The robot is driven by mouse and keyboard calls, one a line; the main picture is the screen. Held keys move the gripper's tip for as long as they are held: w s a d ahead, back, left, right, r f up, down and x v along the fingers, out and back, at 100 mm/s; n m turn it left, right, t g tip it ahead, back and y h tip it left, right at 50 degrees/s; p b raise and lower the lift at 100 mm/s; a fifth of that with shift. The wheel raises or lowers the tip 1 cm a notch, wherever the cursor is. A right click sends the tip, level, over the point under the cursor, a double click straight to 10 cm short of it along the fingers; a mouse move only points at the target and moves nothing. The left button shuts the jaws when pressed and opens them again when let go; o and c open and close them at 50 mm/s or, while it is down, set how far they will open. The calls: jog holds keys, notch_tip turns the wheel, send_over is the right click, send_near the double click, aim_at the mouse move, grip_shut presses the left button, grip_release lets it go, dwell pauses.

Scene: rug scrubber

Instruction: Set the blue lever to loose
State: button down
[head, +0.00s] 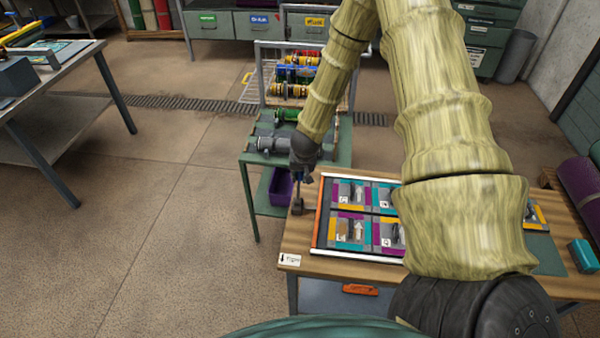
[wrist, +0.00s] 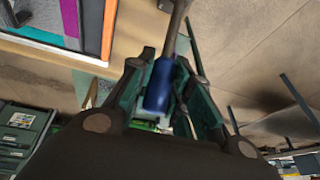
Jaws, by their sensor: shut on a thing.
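The blue lever has a blue grip (wrist: 159,88) and a grey metal shaft (wrist: 177,25) in the wrist view. My gripper (wrist: 164,62) is shut on the blue grip, with a dark green finger on each side. In the head view my gripper (head: 303,172) is above the left edge of the wooden bench (head: 300,232), and the dark lever base (head: 297,206) is just below it. The arm and fingers hide the blue grip there. A white label (head: 289,260) with a down arrow is at the bench's front left corner; it seems to read "Tight".
A framed board (head: 318,230) with coloured panels lies right of the lever. A green stand (head: 250,158) with spools is behind, with a purple bin (head: 281,188) below. My arm covers much of the bench.

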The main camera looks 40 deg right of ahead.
jog(key=c, duration=1.3)
grip_release()
jog(key=shift+d+f, duration=0.1)
jog(key=shift+d, duration=0.05)
jog(key=shift+r, duration=0.25)
jog(key=v, duration=1.1)
jog(key=shift+s+r, duration=0.15)
jog(key=shift+r, duration=0.05)
